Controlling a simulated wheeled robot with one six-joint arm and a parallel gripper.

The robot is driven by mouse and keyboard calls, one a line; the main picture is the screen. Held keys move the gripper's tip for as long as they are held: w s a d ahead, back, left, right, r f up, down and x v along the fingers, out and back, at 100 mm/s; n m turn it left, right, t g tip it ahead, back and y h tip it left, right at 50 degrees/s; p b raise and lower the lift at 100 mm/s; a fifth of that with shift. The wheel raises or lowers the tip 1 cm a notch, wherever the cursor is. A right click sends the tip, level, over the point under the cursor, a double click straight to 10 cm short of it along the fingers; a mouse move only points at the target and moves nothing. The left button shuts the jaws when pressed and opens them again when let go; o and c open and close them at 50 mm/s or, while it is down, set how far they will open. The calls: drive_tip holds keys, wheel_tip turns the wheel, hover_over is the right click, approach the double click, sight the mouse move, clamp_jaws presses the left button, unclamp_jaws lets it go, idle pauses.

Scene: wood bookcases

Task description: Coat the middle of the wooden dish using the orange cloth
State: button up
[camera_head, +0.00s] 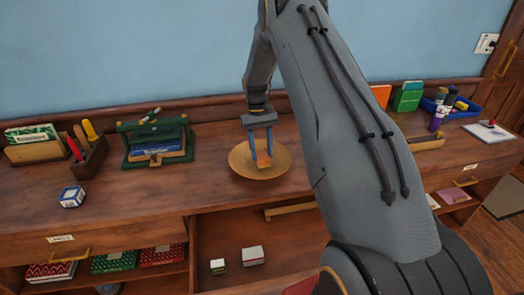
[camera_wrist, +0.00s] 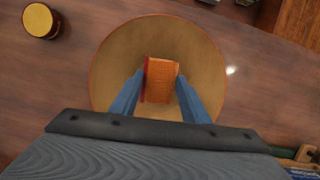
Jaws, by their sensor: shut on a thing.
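The wooden dish (camera_head: 243,165) is round and shallow and stands on the wooden counter, below my arm. In the wrist view the dish (camera_wrist: 116,50) fills the middle of the picture. My gripper (camera_head: 262,150) points down over the dish, its blue fingers shut on the orange cloth (camera_head: 264,160). In the wrist view the orange cloth (camera_wrist: 162,78) is a small folded block between the fingertips, over the dish's middle. I cannot tell whether it touches the dish's surface.
A green rack with a blue box (camera_head: 158,147) stands left of the dish, with a blue-white cube (camera_head: 72,196) farther left. A yellow-topped jar (camera_wrist: 41,20) shows in the wrist view. An open drawer (camera_head: 230,240) lies below the counter's front edge. A blue tray (camera_head: 466,112) stands far right.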

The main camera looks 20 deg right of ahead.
sight(259, 151)
drive_tip(key=shift+f+b, duration=0.55)
drive_tip(key=shift+f, duration=0.45)
idle(0.3)
drive_tip(key=shift+w+d+f+b, duration=0.1)
drive_tip(key=shift+w+d+b, duration=0.1)
drive_tip(key=shift+w+b, duration=0.95)
drive_tip(key=shift+w+d+r+b, duration=0.15)
drive_tip(key=shift+w+r+b, duration=0.05)
drive_tip(key=shift+w+b, duration=0.5)
drive_tip(key=shift+s+a+p, duration=0.2)
drive_tip(key=shift+s+p, duration=0.5)
drive_tip(key=shift+s, duration=0.25)
drive_tip(key=shift+s+a+p, duration=0.15)
drive_tip(key=shift+s+p, duration=0.5)
drive_tip(key=shift+s, duration=0.25)
drive_tip(key=shift+a+f, duration=0.2)
drive_tip(key=shift+a, duration=0.15)
drive_tip(key=shift+w+d+f+b, duration=0.1)
drive_tip(key=shift+w+b, duration=0.8)
drive_tip(key=shift+b, duration=0.15)
drive_tip(key=shift+w+d+b, duration=0.25)
drive_tip(key=shift+w+b, duration=0.6)
drive_tip(key=shift+w, duration=0.05)
drive_tip(key=shift+r, duration=0.2)
